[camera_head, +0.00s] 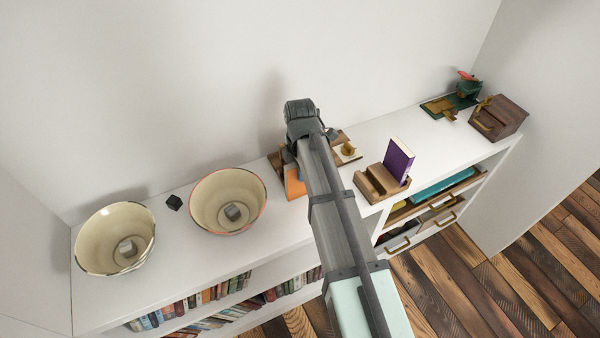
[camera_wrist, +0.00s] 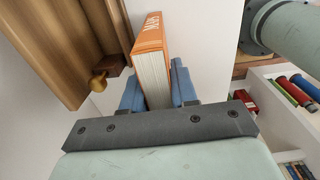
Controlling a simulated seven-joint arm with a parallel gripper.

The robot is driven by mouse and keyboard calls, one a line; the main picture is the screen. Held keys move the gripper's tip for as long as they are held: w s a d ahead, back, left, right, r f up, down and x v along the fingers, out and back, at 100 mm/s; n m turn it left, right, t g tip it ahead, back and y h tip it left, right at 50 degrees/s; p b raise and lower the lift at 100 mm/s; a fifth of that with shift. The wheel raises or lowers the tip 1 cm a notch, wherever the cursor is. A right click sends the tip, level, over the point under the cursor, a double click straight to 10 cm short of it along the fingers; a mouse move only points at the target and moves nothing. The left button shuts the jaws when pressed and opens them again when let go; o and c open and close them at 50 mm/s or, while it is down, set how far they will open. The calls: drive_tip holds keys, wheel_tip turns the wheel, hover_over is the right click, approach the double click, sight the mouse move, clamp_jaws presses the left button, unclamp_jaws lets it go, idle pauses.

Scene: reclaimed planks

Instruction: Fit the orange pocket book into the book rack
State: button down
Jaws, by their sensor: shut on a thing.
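The orange pocket book (camera_head: 294,182) shows in the head view beside my dark wrist, partly hidden by my arm. In the wrist view the orange book (camera_wrist: 150,36) stands between the blue fingers of my gripper (camera_wrist: 156,88), with its cover and pale page edges showing. My gripper is shut on it. Whether the book touches the shelf top cannot be told. The wooden book rack (camera_head: 370,192) sits on the white shelf top to the right of my gripper, with a purple book (camera_head: 398,160) standing upright at its right side.
Two cream bowls (camera_head: 112,237) (camera_head: 228,201) and a small black cube (camera_head: 174,202) stand on the left. A wooden piece with a brass knob (camera_head: 348,149) lies behind my arm. A wooden box (camera_head: 498,118) and a green object (camera_head: 466,91) are at far right.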

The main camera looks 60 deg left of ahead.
wheel_tip(320, 180, up, 9)
drive_tip(key=shift+r, duration=0.15)
drive_tip(key=w+d+r+m, duration=0.1)
drive_tip(key=w+d+m, duration=0.3)
drive_tip(key=w+m, duration=0.6)
drive_tip(key=w+d+r+m, duration=0.1)
drive_tip(key=w+d+m, duration=0.3)
drive_tip(key=w+m, duration=0.55)
wheel_tip(320, 180, down, 10)
drive_tip(key=w+n, duration=0.1)
drive_tip(key=shift+w+f, duration=0.2)
drive_tip(key=shift+w, duration=0.15)
idle(0.5)
drive_tip(key=shift+f+n, duration=0.15)
drive_tip(key=shift+n, duration=0.1)
drive_tip(key=c, duration=0.9)
unclamp_jaws()
wheel_tip(320, 180, up, 12)
drive_tip(key=shift+r, duration=0.15)
